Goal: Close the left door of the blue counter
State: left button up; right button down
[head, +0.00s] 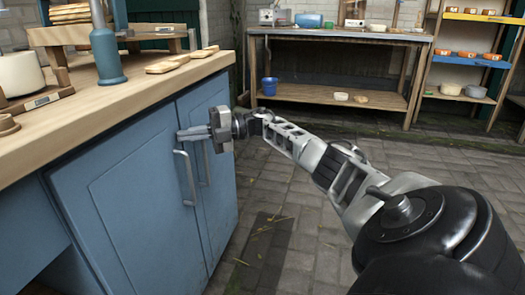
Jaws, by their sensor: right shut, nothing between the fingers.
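The blue counter (62,212) stands at the left with a pale wooden top. Its left door (130,215) is a blue panel with a vertical metal handle (186,178) near its right edge. The panel looks about flush with the counter front; I cannot tell whether a small gap is left. My right gripper (183,134) is shut and empty, above the handles and pointing left in front of the doors' upper part. Contact with the door is unclear. My left gripper is not in view.
A wooden bench (340,37) with a blue bucket (269,86) stands at the back. The paved floor (280,235) right of the counter is clear.

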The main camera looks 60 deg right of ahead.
jog(key=shift+w+a+r+t, duration=0.15)
jog(key=shift+w+t, duration=0.05)
jog(key=shift+w, duration=0.15)
jog(key=shift+w+a+r+t, duration=0.1)
jog(key=shift+w+r+t, duration=0.1)
jog(key=shift+w, duration=0.15)
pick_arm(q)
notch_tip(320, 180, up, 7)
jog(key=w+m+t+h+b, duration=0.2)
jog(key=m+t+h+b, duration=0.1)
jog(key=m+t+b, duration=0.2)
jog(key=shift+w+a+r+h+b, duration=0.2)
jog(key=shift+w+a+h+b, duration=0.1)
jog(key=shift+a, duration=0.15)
pick_arm(e)
jog(key=s+d+g, duration=0.1)
jog(key=s+d, duration=0.9)
jog(key=d, duration=0.3)
jog(key=shift+s+d+f, duration=0.2)
jog(key=shift+s+f, duration=0.1)
jog(key=shift+s, duration=0.1)
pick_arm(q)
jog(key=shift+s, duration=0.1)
